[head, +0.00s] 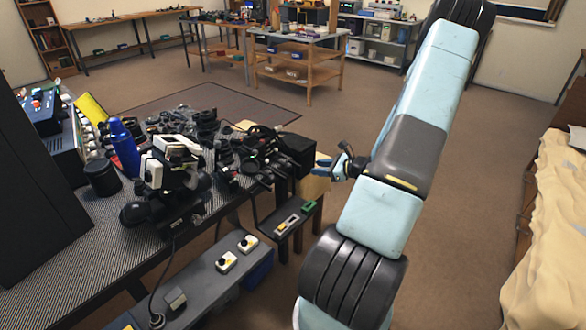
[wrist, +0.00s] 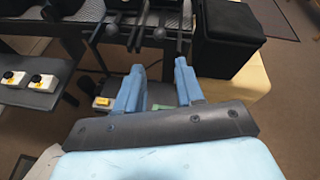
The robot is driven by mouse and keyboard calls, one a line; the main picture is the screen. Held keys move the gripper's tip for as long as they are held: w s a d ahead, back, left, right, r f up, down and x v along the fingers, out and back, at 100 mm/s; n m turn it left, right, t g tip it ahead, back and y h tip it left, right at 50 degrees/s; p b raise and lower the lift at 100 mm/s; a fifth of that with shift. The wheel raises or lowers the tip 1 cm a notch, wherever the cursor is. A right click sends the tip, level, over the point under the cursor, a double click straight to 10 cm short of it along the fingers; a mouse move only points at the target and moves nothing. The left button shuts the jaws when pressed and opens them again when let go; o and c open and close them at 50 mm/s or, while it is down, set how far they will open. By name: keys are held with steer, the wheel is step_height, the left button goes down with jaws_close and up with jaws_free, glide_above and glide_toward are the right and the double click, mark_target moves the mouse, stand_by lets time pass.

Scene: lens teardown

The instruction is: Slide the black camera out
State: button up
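The dark table (head: 75,235) carries many black lenses and camera-like parts (head: 205,130), crowded together. I cannot tell for sure which one is the black camera. A black boxy body (head: 295,150) stands at the table's right end; a black box also shows at the upper right of the wrist view (wrist: 228,40). My gripper (head: 335,163) is just right of that end, apart from the box as far as I can see. In the wrist view its two blue fingers (wrist: 160,78) are spread with nothing held between them. Thin dark rods with round knobs (wrist: 112,33) lie beyond the fingertips.
A black and white device (head: 175,175) and a blue bottle (head: 124,148) stand on the table. A lower grey shelf with switch boxes (head: 226,262) runs along its front. A pale wooden block (head: 315,182) is beside the table end. Open floor lies behind.

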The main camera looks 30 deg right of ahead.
steer(key=x, duration=1.2)
steer(key=shift+a, duration=0.1)
jaws_close()
